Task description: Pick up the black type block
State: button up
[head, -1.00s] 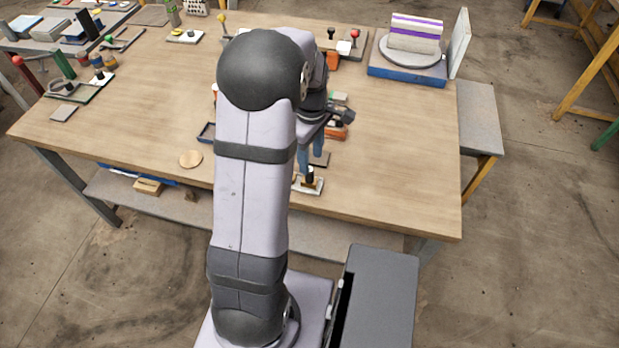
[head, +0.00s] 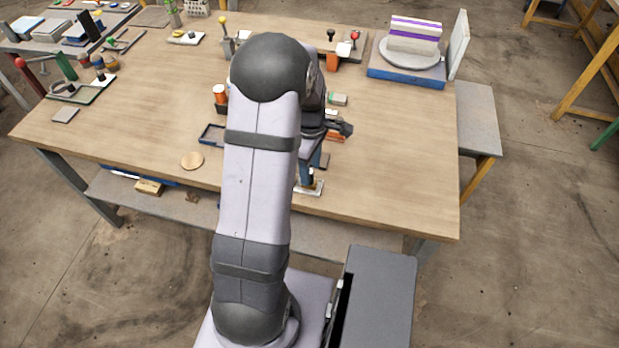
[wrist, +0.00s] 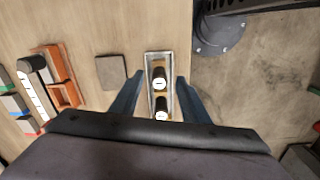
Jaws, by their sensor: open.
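A black type block (wrist: 159,84) with a white mark on its end stands on a small pale-rimmed tray (wrist: 148,62) in the wrist view. A second black piece with a white mark (wrist: 162,103) shows right by it; I cannot tell which one is the block named. In the head view the tray (head: 318,189) is at the table's front edge, with the blocks mostly hidden by my fingers. My gripper (wrist: 160,80) is open, its blue fingers on either side of the tray and the black pieces. I cannot tell whether they touch.
A grey square plate (wrist: 111,72) lies left of the tray. Beyond it are an orange holder (wrist: 62,78) and a black-and-white tool (wrist: 34,90). A round wooden disc (head: 192,160) lies on the table at left.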

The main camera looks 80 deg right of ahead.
jog(key=shift+f+p, duration=0.4)
jog(key=shift+f, duration=1.3)
grip_shut()
jog(key=shift+d+r, duration=0.1)
jog(key=shift+r, duration=0.1)
